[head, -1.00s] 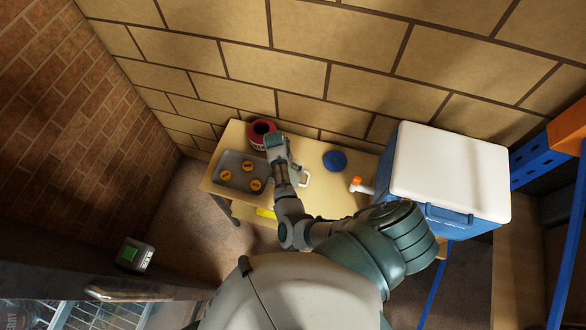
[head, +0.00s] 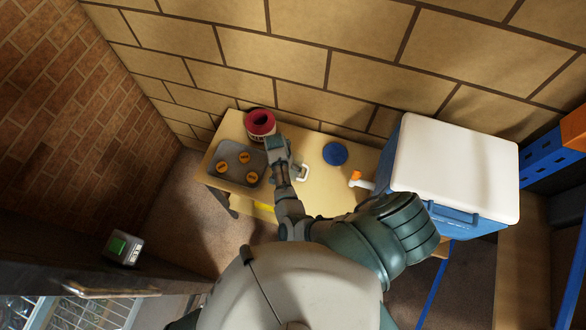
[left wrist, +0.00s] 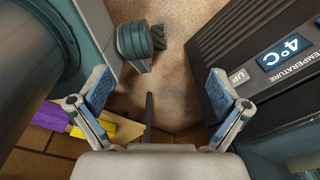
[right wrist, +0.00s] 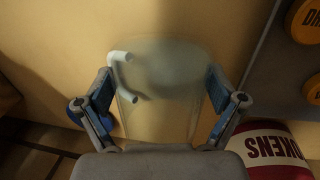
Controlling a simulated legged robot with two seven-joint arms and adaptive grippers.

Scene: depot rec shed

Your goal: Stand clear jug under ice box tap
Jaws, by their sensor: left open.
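The clear jug (right wrist: 165,75) stands on the table between the fingers of my right gripper (right wrist: 160,92) in the right wrist view. Its white handle (right wrist: 120,68) is on the left, close to the left finger. The fingers are spread wide. In the head view my right gripper (head: 277,150) covers most of the jug; the handle (head: 303,172) shows beside it. The ice box (head: 455,165), blue with a white lid, stands to the right. Its white tap with an orange top (head: 359,180) points left. My left gripper (left wrist: 160,95) is open and empty, low near the floor.
A red-and-white tokens tub (head: 261,124) and a grey tray (head: 231,148) with orange discs sit left of the jug. A blue disc (head: 335,154) lies between jug and tap. The front of the table (head: 325,200) is clear. A dark temperature panel (left wrist: 250,60) is beside my left gripper.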

